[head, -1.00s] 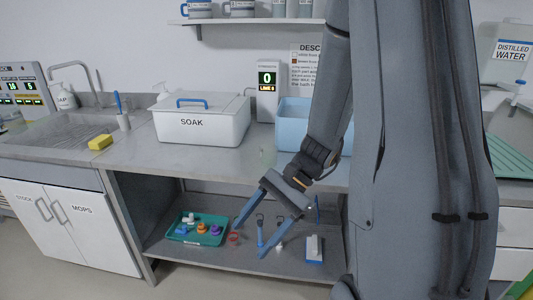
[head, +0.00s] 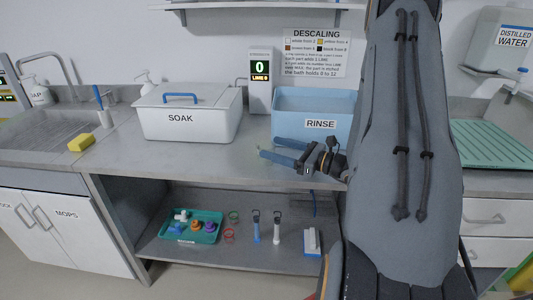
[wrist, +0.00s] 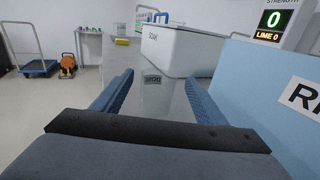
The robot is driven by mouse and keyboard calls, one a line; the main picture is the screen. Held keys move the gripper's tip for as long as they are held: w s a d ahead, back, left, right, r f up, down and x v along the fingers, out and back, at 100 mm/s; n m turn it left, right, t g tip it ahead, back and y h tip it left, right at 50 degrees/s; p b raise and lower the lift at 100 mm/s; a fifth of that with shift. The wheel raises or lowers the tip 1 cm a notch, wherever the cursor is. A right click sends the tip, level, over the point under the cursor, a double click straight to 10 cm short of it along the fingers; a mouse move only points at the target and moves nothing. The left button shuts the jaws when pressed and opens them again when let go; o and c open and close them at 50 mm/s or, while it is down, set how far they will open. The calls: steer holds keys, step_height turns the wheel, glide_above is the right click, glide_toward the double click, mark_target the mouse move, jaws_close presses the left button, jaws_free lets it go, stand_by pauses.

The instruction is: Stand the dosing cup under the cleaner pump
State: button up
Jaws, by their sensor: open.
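A clear dosing cup (wrist: 155,98) stands on the counter in the wrist view, framed between my two blue fingers. In the head view only a faint trace of it shows by the fingertips. My gripper (head: 269,147) is open, low over the counter in front of the rinse tub, pointing left; its fingers also show in the wrist view (wrist: 158,82). I cannot tell whether the fingers touch the cup. A white pump bottle (head: 147,86) stands behind the soak tub; I cannot read a label on it, so whether it is the cleaner pump is unclear.
The white soak tub (head: 190,118) and blue rinse tub (head: 313,104) stand at the back of the counter. A strength display (head: 261,80) reads 0. A yellow sponge (head: 82,143) lies left. The shelf below holds a teal tray (head: 200,237). The counter's front middle is clear.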

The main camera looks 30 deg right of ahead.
steer(key=shift+p+x, duration=0.5)
steer(key=shift+x, duration=1.35)
steer(key=c, duration=1.2)
steer(key=shift+r, duration=0.2)
